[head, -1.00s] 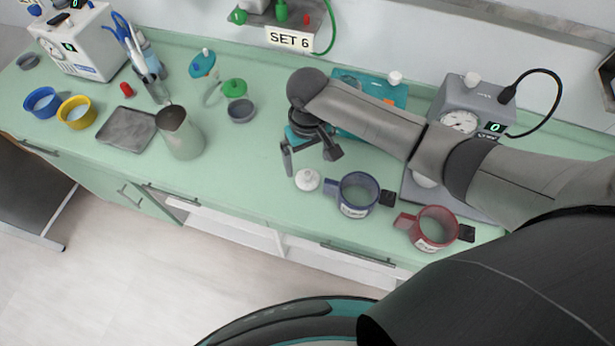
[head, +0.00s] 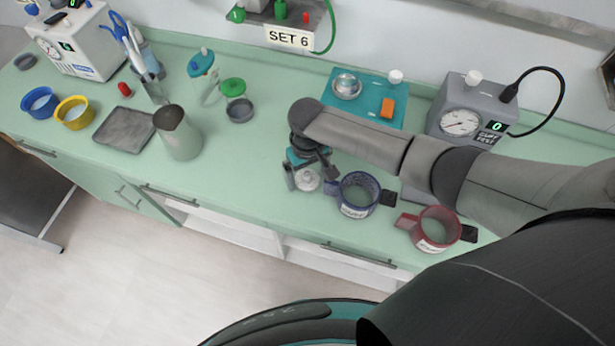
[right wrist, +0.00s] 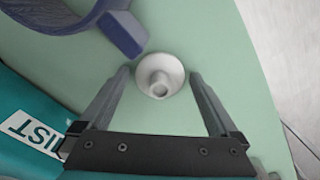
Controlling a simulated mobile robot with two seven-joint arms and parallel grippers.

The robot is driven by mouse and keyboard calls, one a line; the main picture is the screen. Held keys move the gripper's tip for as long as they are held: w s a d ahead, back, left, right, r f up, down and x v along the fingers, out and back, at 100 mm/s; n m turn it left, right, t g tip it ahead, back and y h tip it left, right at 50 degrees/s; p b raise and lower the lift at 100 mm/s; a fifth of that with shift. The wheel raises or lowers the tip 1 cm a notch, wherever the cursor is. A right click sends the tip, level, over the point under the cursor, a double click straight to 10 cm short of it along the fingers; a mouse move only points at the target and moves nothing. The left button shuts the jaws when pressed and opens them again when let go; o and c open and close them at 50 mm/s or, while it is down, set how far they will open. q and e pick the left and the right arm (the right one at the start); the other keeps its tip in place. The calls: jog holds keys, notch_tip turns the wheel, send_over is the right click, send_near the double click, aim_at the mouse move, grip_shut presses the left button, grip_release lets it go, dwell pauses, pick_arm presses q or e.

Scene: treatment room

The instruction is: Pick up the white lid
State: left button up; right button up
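The white lid (head: 307,180) lies on the green counter, left of the blue cup (head: 357,194). It is small and round with a knob on top. My right gripper (head: 307,182) is over the lid. In the right wrist view the lid (right wrist: 159,75) sits between the tips of my right gripper (right wrist: 157,80), which is open with a gap on both sides of the lid. My left gripper is not in view.
The blue cup is close beside my right gripper, and a red cup (head: 437,228) stands further right. A teal tray (head: 362,112) and a grey gauge box (head: 463,110) are behind. A metal jug (head: 178,134) stands left. The counter between jug and gripper is clear.

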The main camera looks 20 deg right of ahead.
jog(key=c, duration=1.1)
jog(key=shift+r, duration=0.1)
